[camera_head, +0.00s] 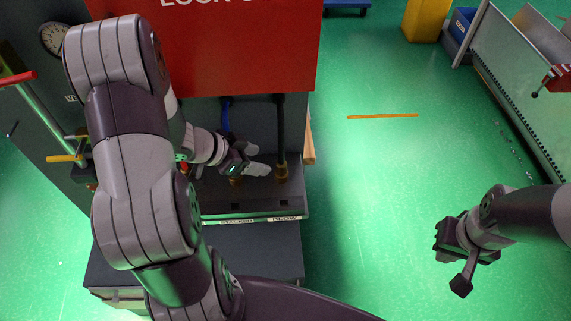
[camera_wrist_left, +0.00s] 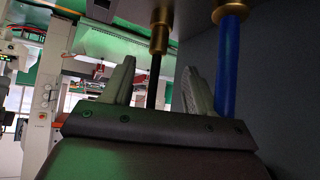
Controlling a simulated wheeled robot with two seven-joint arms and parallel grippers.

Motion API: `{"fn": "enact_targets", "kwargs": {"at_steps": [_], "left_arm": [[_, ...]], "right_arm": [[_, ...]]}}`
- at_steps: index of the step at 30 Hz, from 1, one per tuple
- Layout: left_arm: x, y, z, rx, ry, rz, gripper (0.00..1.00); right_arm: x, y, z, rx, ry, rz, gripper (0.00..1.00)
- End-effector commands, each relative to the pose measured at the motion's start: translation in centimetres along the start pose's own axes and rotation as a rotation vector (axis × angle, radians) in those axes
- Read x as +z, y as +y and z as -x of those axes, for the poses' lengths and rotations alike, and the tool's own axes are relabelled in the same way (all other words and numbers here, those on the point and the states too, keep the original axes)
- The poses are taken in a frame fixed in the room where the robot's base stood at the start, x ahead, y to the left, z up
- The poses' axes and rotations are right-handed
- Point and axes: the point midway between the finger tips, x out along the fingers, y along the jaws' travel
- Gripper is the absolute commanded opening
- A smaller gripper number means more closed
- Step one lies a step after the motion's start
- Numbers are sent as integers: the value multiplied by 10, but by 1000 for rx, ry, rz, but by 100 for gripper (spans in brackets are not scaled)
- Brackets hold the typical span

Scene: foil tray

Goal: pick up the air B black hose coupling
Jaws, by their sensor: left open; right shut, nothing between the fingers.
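The black hose (camera_head: 280,128) hangs down the dark panel and ends in a brass-coloured coupling (camera_head: 282,172). In the left wrist view, this coupling (camera_wrist_left: 161,32) shows at the end of the black hose (camera_wrist_left: 152,88). My left gripper (camera_head: 264,161) is open, its pale fingers pointing right toward the coupling from just left of it. In the left wrist view, the hose appears in the gap between the fingers (camera_wrist_left: 158,64); I cannot tell whether it is inside them or beyond the tips. My right gripper (camera_head: 461,287) is shut and empty, over the floor at right.
A blue hose (camera_head: 226,117) with a brass coupling (camera_head: 236,181) is close on the left; it shows beside the right finger in the wrist view (camera_wrist_left: 228,72). A red panel (camera_head: 240,50) overhangs above. Green floor (camera_head: 380,190) is free on the right.

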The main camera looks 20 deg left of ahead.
Motion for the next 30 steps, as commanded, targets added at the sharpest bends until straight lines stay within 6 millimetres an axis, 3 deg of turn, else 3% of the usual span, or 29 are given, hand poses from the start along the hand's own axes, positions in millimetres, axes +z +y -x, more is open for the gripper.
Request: {"fn": "enact_targets", "kwargs": {"at_steps": [1, 13, 21, 22, 27, 30], "left_arm": [[1, 1, -12, 5, 0, -3, 58], [-5, 3, -72, 1, -1, -2, 58], [-6, 2, -79, -2, -1, -2, 58], [-6, 2, -79, -2, -1, -1, 55], [-6, 2, -79, -2, -1, -2, 0], [-6, 2, -79, -2, 0, -2, 0]], "right_arm": [[0, 0, -4, 0, 0, 0, 0], [0, 0, -7, 0, 0, 0, 0], [0, 0, -7, 0, 0, 0, 0], [0, 0, -7, 0, 0, 0, 0], [0, 0, -7, 0, 0, 0, 0], [0, 0, -7, 0, 0, 0, 0]]}}
